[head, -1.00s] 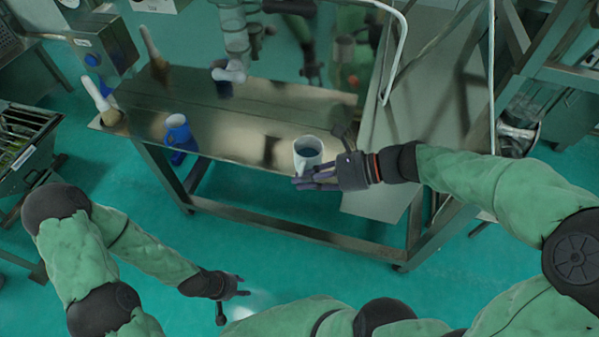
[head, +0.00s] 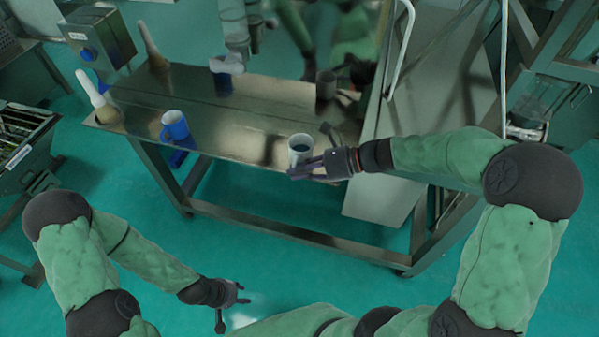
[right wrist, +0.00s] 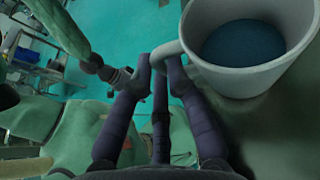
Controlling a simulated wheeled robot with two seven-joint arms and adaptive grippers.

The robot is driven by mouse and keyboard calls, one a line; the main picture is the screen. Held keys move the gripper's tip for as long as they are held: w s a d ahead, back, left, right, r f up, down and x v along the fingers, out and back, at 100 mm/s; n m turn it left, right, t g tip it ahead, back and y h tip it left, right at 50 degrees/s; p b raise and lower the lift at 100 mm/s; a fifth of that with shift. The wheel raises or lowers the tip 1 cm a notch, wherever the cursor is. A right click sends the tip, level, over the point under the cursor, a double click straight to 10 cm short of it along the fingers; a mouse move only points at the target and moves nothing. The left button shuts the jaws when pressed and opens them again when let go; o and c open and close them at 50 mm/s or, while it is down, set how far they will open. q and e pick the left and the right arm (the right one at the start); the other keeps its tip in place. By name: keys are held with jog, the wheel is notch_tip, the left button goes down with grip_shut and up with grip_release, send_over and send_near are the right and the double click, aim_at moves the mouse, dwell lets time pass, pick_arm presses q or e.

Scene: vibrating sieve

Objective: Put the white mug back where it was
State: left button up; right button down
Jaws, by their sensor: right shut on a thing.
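The white mug (head: 299,144) is upright at the front edge of the metal table, towards its right end. Its inside looks dark blue. My right gripper (head: 306,171) is shut on the mug's handle from the near right side. In the right wrist view, the fingers (right wrist: 160,66) close around the handle of the mug (right wrist: 243,80), which fills the upper right. I cannot tell whether its base touches the table. My left gripper (head: 243,292) is empty and low over the floor, away from the table, with its fingers apart.
A blue mug (head: 174,126) stands on the metal table (head: 235,131) to the left. A white-handled brush (head: 97,96) stands at the left end. A shiny upright panel at the back mirrors these things. The tabletop between the mugs is clear.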

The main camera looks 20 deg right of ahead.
jog(key=shift+f, duration=0.25)
jog(key=c, duration=1.2)
grip_release()
jog(key=p+v, duration=0.3)
jog(key=v, duration=0.9)
jog(key=shift+r, duration=0.2)
